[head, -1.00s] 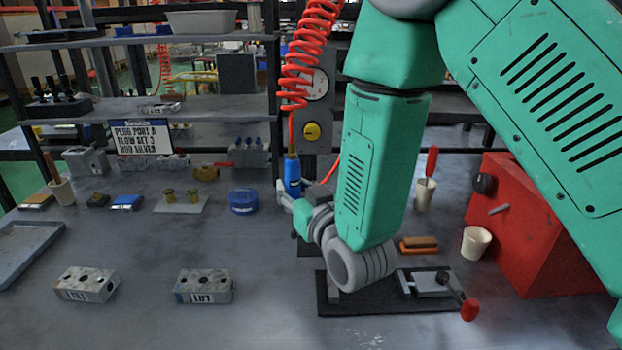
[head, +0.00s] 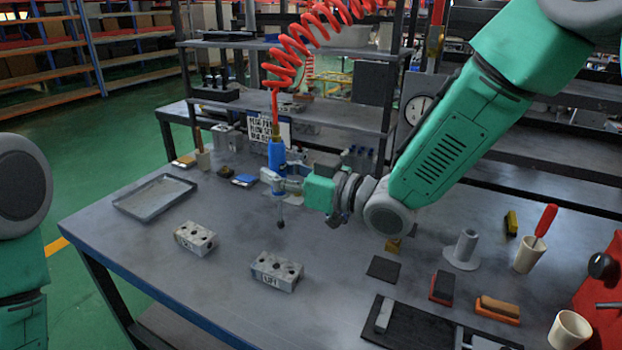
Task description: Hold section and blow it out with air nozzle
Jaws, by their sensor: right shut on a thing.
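The blue air nozzle (head: 276,155) hangs from a red coiled hose (head: 283,75) in the head view. My right gripper (head: 275,179) is shut on it and holds it upright, nozzle tip down, above the table. One metal valve section (head: 196,238) lies on the table below and left of the nozzle. A second section (head: 277,271), with a label reading LIFT, lies nearer, below the nozzle. Both have round holes in the top and stand apart from the gripper. My left arm shows at the left edge, but its gripper is out of view.
A shallow grey tray (head: 155,197) lies at the table's left. A dark fixture plate (head: 412,328), brushes (head: 497,309), a grey cone stand (head: 463,249) and cups (head: 530,255) fill the front right. A shelf rack stands behind. The table around the two sections is clear.

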